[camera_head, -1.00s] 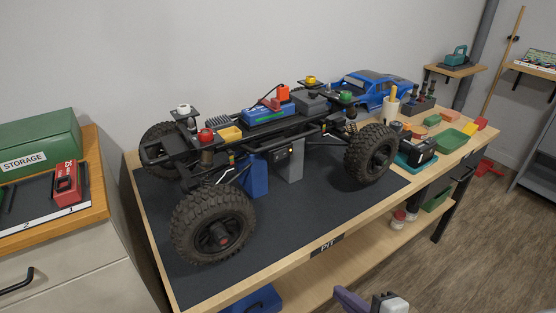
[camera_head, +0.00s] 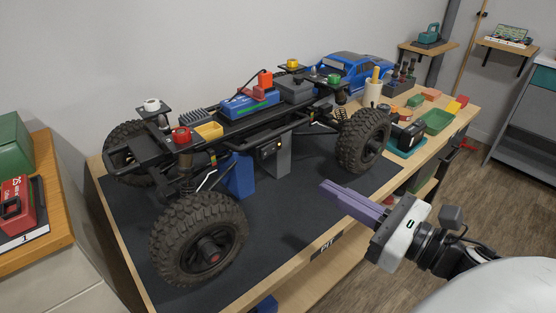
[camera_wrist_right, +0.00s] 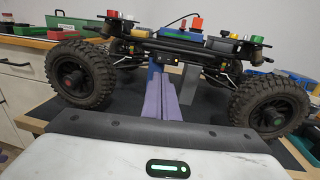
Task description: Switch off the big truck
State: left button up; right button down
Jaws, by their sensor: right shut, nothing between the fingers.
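The big truck (camera_head: 215,134) is a bare black crawler chassis with large knobbly tyres, held up on blue and grey stands on the dark mat. A small dark box with a lit orange spot (camera_head: 267,147) hangs on its near side, above the grey stand. In the right wrist view the truck (camera_wrist_right: 150,40) spans the top, its side facing me. My right gripper (camera_head: 324,190) is shut and empty, its purple fingers pointing at the truck's near side from over the bench's front edge, apart from it. The fingers also show in the right wrist view (camera_wrist_right: 160,83). My left gripper is out of view.
A blue truck body (camera_head: 355,72) sits at the back of the bench (camera_head: 142,290). A tool cup (camera_head: 373,92), a green tray (camera_head: 437,121) and small boxes crowd the right end. The mat (camera_head: 290,205) in front of the stands is clear.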

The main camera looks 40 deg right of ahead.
aim_at(265, 154)
jog(key=w+a, duration=0.1)
jog(key=w, duration=0.3)
jog(key=w+a, duration=0.1)
jog(key=w, duration=0.8)
jog(key=shift+w+a, duration=0.3)
jog(key=shift+a, duration=0.1)
jog(key=shift+w+a, duration=0.1)
